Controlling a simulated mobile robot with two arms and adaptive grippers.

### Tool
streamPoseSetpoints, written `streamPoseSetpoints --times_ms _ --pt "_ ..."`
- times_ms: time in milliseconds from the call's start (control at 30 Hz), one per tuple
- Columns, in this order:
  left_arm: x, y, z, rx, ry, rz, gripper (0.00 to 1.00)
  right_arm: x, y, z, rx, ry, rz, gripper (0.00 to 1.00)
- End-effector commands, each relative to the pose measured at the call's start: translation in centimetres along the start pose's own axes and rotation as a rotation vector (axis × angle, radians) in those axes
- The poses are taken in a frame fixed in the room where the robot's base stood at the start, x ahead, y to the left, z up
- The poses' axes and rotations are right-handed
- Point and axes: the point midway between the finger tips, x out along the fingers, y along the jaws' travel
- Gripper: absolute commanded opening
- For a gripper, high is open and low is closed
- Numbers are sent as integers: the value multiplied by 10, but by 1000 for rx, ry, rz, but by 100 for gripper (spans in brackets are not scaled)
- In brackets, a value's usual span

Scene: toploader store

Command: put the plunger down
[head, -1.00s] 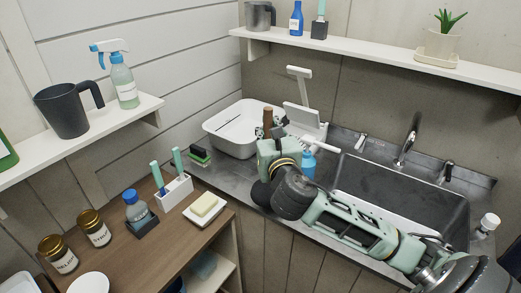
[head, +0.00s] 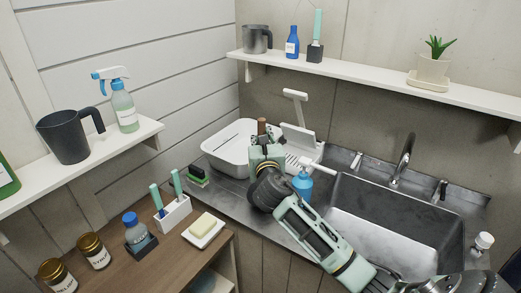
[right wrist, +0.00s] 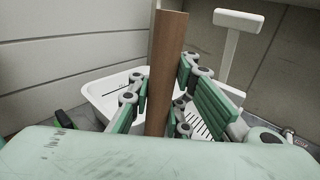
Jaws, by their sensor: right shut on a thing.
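The plunger shows as a brown wooden handle (head: 262,127) rising above my right gripper (head: 266,148). In the right wrist view the upright handle (right wrist: 164,75) stands between the green finger pads of my right gripper (right wrist: 162,92), which is shut on it. The handle is in front of the white tub and dish rack from the head camera. The plunger's lower end is hidden behind my arm and wrist, so I cannot tell whether it touches the counter. My left gripper is not in view.
A white tub (head: 216,151) and a blue bottle (head: 303,184) are close to the right gripper. The sink (head: 390,215) is to the right. A green sponge brush (head: 197,177) lies left on the metal counter (head: 225,184). A wooden cabinet (head: 185,255) holds soap and jars.

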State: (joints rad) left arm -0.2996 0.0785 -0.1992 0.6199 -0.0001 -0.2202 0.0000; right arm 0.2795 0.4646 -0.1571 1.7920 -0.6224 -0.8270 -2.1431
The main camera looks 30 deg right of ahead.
Motion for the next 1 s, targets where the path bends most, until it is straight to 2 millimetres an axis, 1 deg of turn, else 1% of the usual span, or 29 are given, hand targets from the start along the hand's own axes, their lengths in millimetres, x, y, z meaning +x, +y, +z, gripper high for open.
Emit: streamPoseSetpoints --times_ms 100,233,533,667,700,1000 --pt "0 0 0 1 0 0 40 0 0 -18 0 4 0 0" --pt "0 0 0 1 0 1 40 0 0 -33 1 1 0 0" --pt "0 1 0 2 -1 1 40 0 0 -35 0 -2 1 0" --pt "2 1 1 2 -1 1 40 0 0 -39 0 -1 1 0" --pt "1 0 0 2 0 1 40 0 0 -40 1 1 1 11" --pt "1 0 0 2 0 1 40 0 0 -40 0 2 1 36"
